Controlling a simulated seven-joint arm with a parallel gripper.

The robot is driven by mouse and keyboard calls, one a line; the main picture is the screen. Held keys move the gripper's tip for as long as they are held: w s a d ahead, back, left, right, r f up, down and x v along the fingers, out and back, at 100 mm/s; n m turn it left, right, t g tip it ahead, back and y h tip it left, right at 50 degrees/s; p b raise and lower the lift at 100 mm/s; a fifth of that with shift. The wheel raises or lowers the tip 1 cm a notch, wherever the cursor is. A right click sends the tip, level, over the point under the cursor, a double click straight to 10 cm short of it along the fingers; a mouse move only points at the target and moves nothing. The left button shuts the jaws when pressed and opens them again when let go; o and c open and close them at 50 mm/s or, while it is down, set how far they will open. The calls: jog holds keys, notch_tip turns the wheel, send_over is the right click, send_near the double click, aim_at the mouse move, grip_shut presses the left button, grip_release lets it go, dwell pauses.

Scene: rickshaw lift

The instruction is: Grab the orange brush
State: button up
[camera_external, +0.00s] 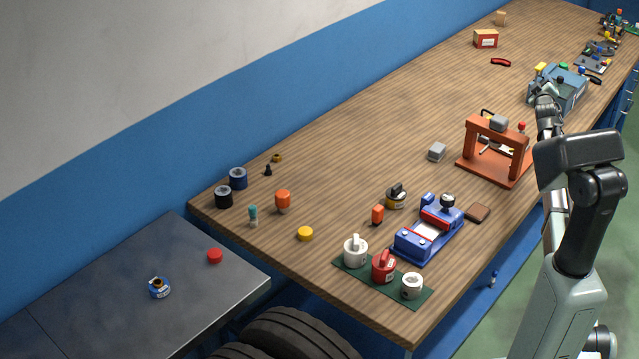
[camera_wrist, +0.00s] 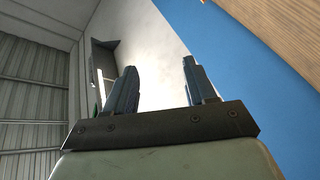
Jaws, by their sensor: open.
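Two small orange things stand on the wooden workbench (camera_external: 340,130) in the external view. One orange piece (camera_external: 283,199) is rounded and stands toward the left, near a teal-topped piece. The other orange piece (camera_external: 377,215) stands near the middle, left of a blue and red device. I cannot tell from their size which is the brush. My gripper (camera_wrist: 158,78) is open and empty in the wrist view, its two fingers apart. It faces the wall, with no brush in that view. My arm is at the right of the external view, away from both orange pieces.
A blue and red device (camera_external: 429,228) and a green mat (camera_external: 351,266) with white and red containers stand at the front. An orange-brown press frame (camera_external: 486,139) is near my arm. A yellow disc (camera_external: 305,233) lies in front. The bench's middle back is clear.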

jog(key=w+a+r+y, duration=0.15)
jog(key=a+r, duration=0.25)
jog(key=a, duration=0.5)
jog(key=a+f+m+g+y, duration=0.2)
jog(key=a+f+m+g, duration=0.15)
jog(key=a, duration=0.75)
jog(key=m+g+y, duration=0.2)
jog(key=m+g, duration=1.1)
jog(key=g, duration=0.1)
send_over(378, 208)
notch_tip(378, 208, down, 12)
jog(key=shift+n+t, duration=0.25)
notch_tip(378, 208, down, 6)
jog(key=shift+s+d+r, duration=0.1)
jog(key=shift+s+r, duration=0.05)
jog(key=shift+f, duration=3.45)
jog(key=shift+w, duration=0.2)
